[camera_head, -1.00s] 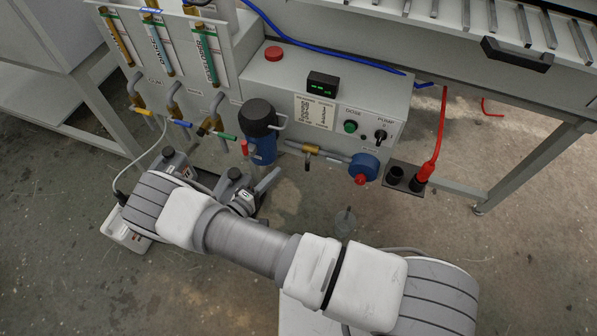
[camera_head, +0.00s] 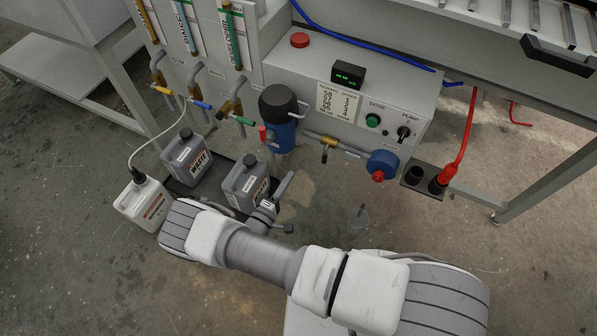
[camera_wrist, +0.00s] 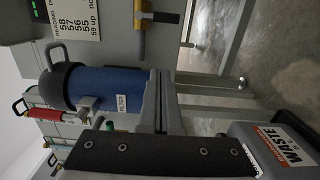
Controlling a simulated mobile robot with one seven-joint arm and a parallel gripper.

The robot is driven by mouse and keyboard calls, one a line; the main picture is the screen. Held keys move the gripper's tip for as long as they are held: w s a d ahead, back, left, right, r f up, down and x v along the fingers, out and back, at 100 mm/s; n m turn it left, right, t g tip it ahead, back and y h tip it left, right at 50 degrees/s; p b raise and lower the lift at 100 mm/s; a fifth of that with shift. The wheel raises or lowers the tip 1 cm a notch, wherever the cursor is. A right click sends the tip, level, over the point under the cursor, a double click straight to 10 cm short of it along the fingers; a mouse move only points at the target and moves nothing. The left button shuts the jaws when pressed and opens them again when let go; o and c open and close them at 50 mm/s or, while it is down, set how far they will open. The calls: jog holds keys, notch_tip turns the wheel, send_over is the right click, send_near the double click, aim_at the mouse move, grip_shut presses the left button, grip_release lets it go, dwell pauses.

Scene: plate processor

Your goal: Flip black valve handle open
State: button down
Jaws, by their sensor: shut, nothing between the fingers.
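The black valve handle (camera_head: 325,156) hangs down from a brass valve (camera_head: 328,142) on the pipe between the blue filter housing and the blue pump. In the wrist view the black handle (camera_wrist: 166,17) sticks out to the right of the brass body (camera_wrist: 139,14) at the top. My gripper (camera_head: 287,178) is below and left of the valve, under the filter housing, apart from the handle. In the wrist view my gripper (camera_wrist: 160,78) is shut and empty, its fingers in front of the blue filter.
The blue filter housing (camera_head: 279,128) with black cap stands left of the valve; the blue pump (camera_head: 382,163) with red knob is right. Yellow, blue and green handled valves are further left. Grey canisters (camera_head: 187,155) stand in a tray below.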

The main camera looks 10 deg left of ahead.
aim_at(325, 156)
jog(key=w+d+b, duration=0.2)
jog(key=w+d, duration=0.5)
jog(key=shift+w+d+b, duration=0.2)
jog(key=shift+w+b, duration=0.05)
jog(key=shift+b, duration=0.15)
jog(key=shift+s+d, duration=0.1)
jog(key=shift+s, duration=0.05)
